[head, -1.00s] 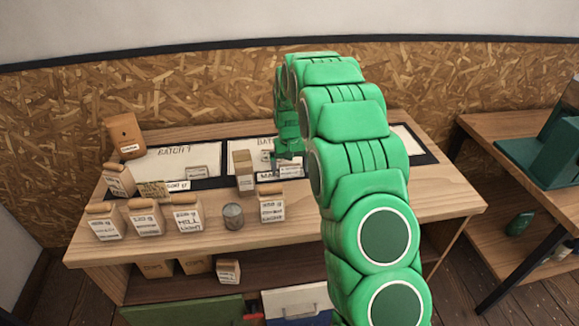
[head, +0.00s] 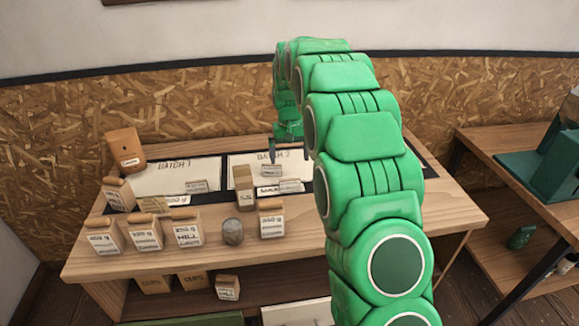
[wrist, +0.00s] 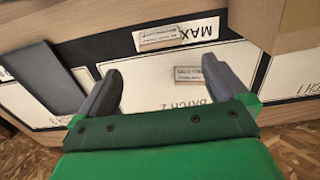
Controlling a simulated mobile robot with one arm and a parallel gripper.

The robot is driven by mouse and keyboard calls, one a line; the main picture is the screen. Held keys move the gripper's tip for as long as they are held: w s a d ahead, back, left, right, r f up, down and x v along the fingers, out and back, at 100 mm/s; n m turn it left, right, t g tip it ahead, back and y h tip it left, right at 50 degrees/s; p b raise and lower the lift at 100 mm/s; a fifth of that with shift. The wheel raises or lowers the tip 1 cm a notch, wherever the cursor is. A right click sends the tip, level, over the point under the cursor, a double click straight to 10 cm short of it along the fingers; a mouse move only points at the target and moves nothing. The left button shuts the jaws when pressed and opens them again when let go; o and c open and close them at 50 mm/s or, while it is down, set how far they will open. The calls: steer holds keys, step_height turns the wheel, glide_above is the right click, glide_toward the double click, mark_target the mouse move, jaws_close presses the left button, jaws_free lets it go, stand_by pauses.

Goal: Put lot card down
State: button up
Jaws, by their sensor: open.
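My gripper (head: 284,143) is above the Batch 2 panel, with its fingers apart and nothing between them in the wrist view (wrist: 160,68). A small pale lot card (head: 272,170) rests on the white Batch 2 panel (head: 238,164). In the wrist view the card (wrist: 188,72) lies beside the tip of the right finger, which may hide part of it. The writing on the cards is too small to read.
The Batch 1 panel (head: 165,177) lies to the left, with another card (head: 195,186) near its edge. A tan bag (head: 244,187) stands close in front of Batch 2. Several bags and a metal tin (head: 232,232) line the table front. My arm hides the right side.

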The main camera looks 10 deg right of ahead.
steer(key=s+r, duration=0.3)
steer(key=s, duration=0.9)
steer(key=s+d+r, duration=0.1)
steer(key=s+r, duration=0.3)
steer(key=s, duration=0.9)
steer(key=s+r+g, duration=0.1)
steer(key=s+r, duration=0.3)
steer(key=s, duration=0.8)
steer(key=shift+s+d+r, duration=0.2)
steer(key=shift+s+d, duration=0.1)
steer(key=shift+d, duration=0.1)
steer(key=shift+g, duration=0.4)
steer(key=s, duration=0.4)
steer(key=s+f, duration=0.1)
steer(key=s, duration=0.4)
steer(key=s+f, duration=0.1)
steer(key=s, duration=0.4)
steer(key=shift+s+d+f, duration=0.2)
steer(key=shift+s+f, duration=0.05)
steer(key=shift+c, duration=0.3)
steer(key=shift+s+f, duration=0.1)
steer(key=shift+s, duration=0.1)
steer(key=c, duration=0.7)
steer(key=shift+c, duration=0.5)
